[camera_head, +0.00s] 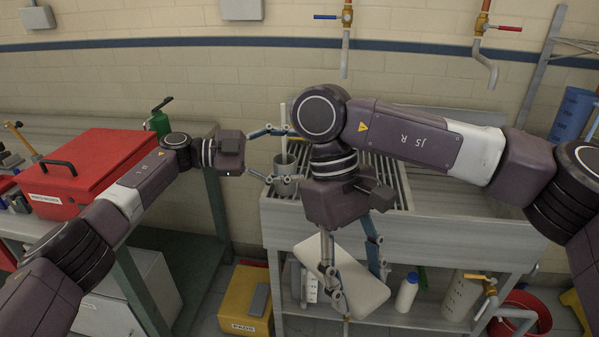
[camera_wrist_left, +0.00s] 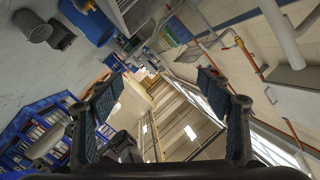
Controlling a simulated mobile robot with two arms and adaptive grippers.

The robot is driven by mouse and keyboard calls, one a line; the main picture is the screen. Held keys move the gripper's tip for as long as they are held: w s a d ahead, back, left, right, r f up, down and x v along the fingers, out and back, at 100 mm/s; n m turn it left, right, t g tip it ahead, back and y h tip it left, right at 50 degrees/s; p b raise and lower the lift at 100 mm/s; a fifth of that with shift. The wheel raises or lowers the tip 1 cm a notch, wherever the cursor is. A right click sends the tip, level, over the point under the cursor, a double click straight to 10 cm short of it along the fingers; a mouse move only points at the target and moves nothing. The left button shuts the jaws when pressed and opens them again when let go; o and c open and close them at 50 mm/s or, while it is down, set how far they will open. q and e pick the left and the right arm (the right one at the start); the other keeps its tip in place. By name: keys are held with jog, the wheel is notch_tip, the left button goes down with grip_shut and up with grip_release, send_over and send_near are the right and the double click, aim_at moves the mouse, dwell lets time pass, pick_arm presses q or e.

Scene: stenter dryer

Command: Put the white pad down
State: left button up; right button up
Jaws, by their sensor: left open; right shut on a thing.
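The white pad (camera_head: 358,281) hangs tilted in front of the metal sink stand in the head view. My right gripper (camera_head: 350,290) points down and is shut on the pad; its fingers and wrist hide part of it. My left gripper (camera_head: 284,153) reaches in from the left with its fingers spread, close to a grey metal cup (camera_head: 284,186) with a white stick standing in it. I cannot tell whether its fingers touch the cup. In the left wrist view the fingers of my left gripper (camera_wrist_left: 166,112) are wide apart with nothing held between them.
The slatted sink stand (camera_head: 450,236) has bottles on its lower shelf, including a white one (camera_head: 407,292). A red case (camera_head: 75,165) rests on the left bench. A yellow box (camera_head: 245,302) and a red basin (camera_head: 527,315) stand on the floor. Taps (camera_head: 484,60) hang from the wall.

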pick_arm(q)
jog(key=s+d+r+m+g+y, duration=0.35)
jog(key=s+d+g, duration=0.2)
jog(key=s, duration=0.25)
pick_arm(e)
jog(key=shift+s, duration=0.1)
pick_arm(q)
jog(key=m+g+y, duration=0.1)
jog(key=y, duration=0.9)
send_near(316, 242)
jog(key=x, duration=0.9)
